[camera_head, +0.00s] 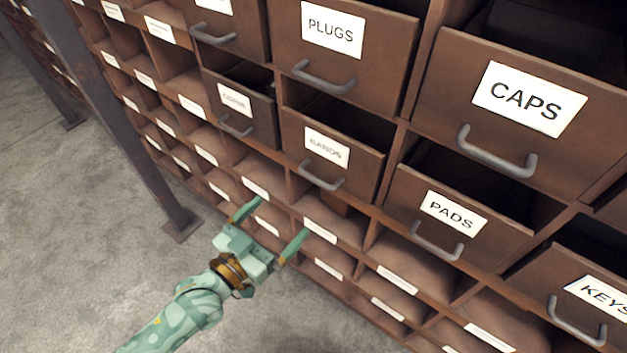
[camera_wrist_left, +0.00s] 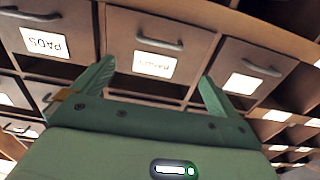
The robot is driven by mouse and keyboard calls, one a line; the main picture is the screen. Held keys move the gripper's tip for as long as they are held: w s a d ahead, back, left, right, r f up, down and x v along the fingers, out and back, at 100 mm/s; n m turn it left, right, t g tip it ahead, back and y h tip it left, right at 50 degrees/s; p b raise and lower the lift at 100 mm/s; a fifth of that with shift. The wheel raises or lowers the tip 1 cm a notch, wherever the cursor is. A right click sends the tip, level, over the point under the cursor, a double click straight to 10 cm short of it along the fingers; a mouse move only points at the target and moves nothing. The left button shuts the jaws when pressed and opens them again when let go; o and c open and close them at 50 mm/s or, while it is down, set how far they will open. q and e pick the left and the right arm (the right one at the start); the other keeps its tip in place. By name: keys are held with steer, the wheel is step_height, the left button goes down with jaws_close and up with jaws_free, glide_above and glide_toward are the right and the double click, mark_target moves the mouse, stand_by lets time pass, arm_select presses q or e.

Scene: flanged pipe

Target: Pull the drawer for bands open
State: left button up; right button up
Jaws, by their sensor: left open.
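The bands drawer (camera_head: 366,165) has a brown front, a white label reading BANDS and a grey bow handle (camera_head: 321,178). A dark gap shows above its front, so it stands partly out. My left gripper (camera_head: 280,221) is open and empty, in front of and below that handle, apart from it. In the left wrist view, upside down, the bands drawer's handle (camera_wrist_left: 160,44) and blurred label lie beyond and between my spread fingers (camera_wrist_left: 157,72). My right gripper is not in view.
The pads drawer (camera_head: 400,205) is right of the bands drawer and the plugs drawer (camera_head: 375,50) above; both stand out. The caps drawer (camera_head: 440,95) is at upper right. Open labelled bins (camera_head: 335,228) lie below. A steel post (camera_head: 135,130) stands at left.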

mark_target(315, 178)
arm_select(q)
steer(key=b+x, duration=0.3)
steer(key=x, duration=1)
steer(key=shift+w+d, duration=0.15)
steer(key=shift+w, duration=0.1)
steer(key=c, duration=1.3)
steer(key=shift+o, duration=0.2)
steer(key=p+v, duration=0.9)
steer(key=v, duration=1.5)
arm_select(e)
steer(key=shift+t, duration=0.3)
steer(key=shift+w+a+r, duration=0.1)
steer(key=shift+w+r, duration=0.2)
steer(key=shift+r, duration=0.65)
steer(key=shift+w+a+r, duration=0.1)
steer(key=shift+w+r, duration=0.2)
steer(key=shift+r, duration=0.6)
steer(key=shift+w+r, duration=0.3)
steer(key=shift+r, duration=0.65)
arm_select(q)
steer(key=o, duration=1.3)
steer(key=shift+c, duration=0.2)
